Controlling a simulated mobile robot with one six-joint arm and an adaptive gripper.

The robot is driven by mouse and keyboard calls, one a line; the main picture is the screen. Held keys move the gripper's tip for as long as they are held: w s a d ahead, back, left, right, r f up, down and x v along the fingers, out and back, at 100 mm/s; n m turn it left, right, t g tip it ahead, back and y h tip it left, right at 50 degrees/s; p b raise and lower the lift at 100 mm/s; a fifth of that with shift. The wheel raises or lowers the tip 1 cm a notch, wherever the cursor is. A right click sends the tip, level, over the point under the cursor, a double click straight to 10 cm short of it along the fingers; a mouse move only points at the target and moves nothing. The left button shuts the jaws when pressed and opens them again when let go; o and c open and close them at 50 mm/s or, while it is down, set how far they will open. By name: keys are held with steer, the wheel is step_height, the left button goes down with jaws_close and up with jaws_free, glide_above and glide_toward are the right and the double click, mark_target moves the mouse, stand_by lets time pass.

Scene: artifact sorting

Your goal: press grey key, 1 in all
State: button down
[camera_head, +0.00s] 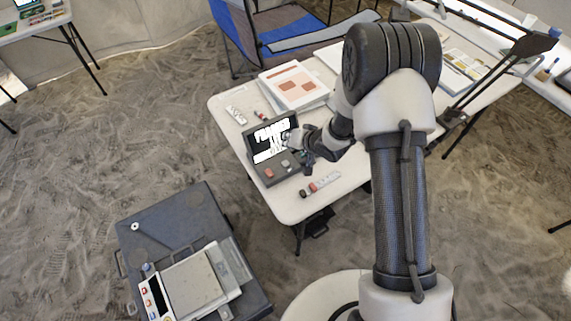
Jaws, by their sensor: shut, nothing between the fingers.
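A dark console (256,183) with a lit screen (270,140) stands on the white table. A row of small keys lies along its front panel. A red key (268,173) is at the left, and a pale grey key (285,163) is in the middle. The right end of the panel is partly hidden by my gripper. My gripper (306,161) is shut and empty, over or beside the panel's right end, to the right of the grey key. I cannot tell whether it touches the panel.
The white table (235,138) also holds papers (293,86) behind the console and small objects (320,184) in front. A blue chair (275,30) stands behind. A dark case (170,217) with a scale-like device (193,284) is at the lower left.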

steer(key=b, duration=0.6)
glide_above(288, 162)
step_height(288, 162, down, 7)
steer(key=shift+f, duration=0.35)
steer(key=shift+f, duration=0.1)
stand_by(0.7)
steer(key=shift+f, duration=0.3)
steer(key=shift+f+b, duration=0.45)
steer(key=shift+f, duration=0.05)
stand_by(0.6)
steer(key=shift+r, duration=0.15)
steer(key=shift+r+p, duration=0.8)
steer(key=shift+p, duration=0.1)
